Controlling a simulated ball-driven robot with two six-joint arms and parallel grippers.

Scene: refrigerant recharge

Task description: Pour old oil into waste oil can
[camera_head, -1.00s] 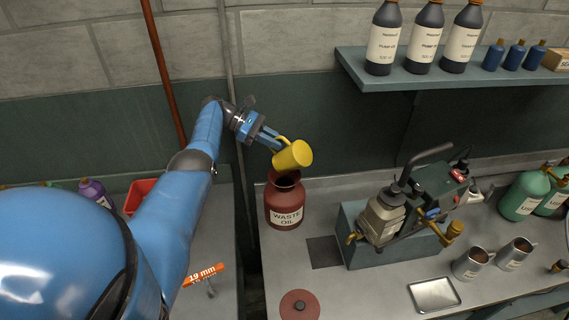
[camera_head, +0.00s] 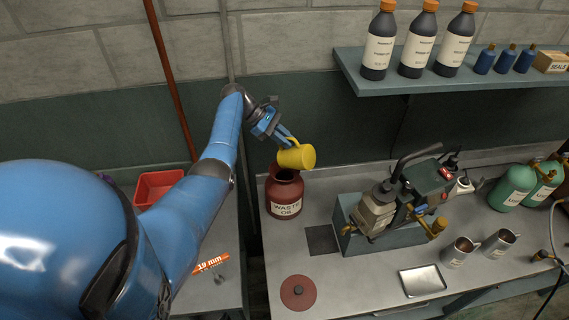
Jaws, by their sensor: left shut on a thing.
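The waste oil can (camera_head: 285,196) is a dark red, labelled can standing open on the grey bench. My left gripper (camera_head: 284,139) is shut on a yellow mug (camera_head: 299,156) and holds it above the can's mouth. The mug lies tilted nearly on its side. Its opening and any oil in it cannot be made out. A dark red round lid (camera_head: 298,292) lies on the bench in front of the can. My right gripper is not in view.
A pump unit (camera_head: 384,205) stands right of the can, with metal mugs (camera_head: 460,251) and a shallow tray (camera_head: 422,280) nearby. Green bottles (camera_head: 513,187) stand at the right. A shelf (camera_head: 440,72) with bottles overhangs the bench. A red bin (camera_head: 158,187) is at left.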

